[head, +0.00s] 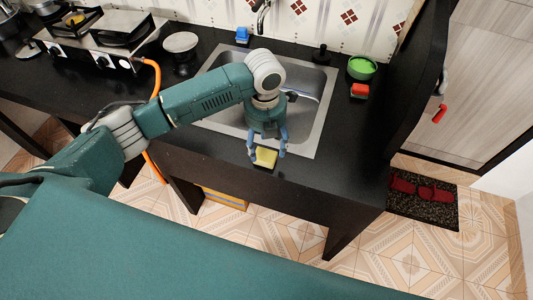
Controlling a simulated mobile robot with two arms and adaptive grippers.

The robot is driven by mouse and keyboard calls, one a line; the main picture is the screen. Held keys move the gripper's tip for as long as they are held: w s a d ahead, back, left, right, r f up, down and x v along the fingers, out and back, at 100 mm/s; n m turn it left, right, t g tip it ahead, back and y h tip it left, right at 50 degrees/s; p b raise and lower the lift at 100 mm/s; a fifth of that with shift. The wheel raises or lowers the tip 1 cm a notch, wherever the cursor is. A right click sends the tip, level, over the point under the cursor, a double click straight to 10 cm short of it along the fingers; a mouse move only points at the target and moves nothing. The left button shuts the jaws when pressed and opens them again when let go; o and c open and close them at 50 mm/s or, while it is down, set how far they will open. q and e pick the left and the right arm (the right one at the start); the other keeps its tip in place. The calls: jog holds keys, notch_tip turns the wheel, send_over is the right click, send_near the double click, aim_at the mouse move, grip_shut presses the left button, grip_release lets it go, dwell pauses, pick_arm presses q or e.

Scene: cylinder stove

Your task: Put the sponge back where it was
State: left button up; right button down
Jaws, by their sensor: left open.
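A yellow sponge (265,158) lies on the black counter at the front edge of the sink. My left gripper (267,152) points down over it with its blue fingers spread, one on each side of the sponge. The gripper is open; I cannot tell whether a finger touches the sponge. My right gripper is out of view.
The steel sink (317,118) is just behind, partly hidden by my left arm. A green bowl (362,68) and a red item (360,90) stand right of it. A blue item (242,35) is behind it. A stove (92,45) is at the left.

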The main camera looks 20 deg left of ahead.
aim_at(266, 155)
pick_arm(q)
notch_tip(266, 155, up, 7)
jog(key=shift+b, duration=0.35)
dwell(0.3)
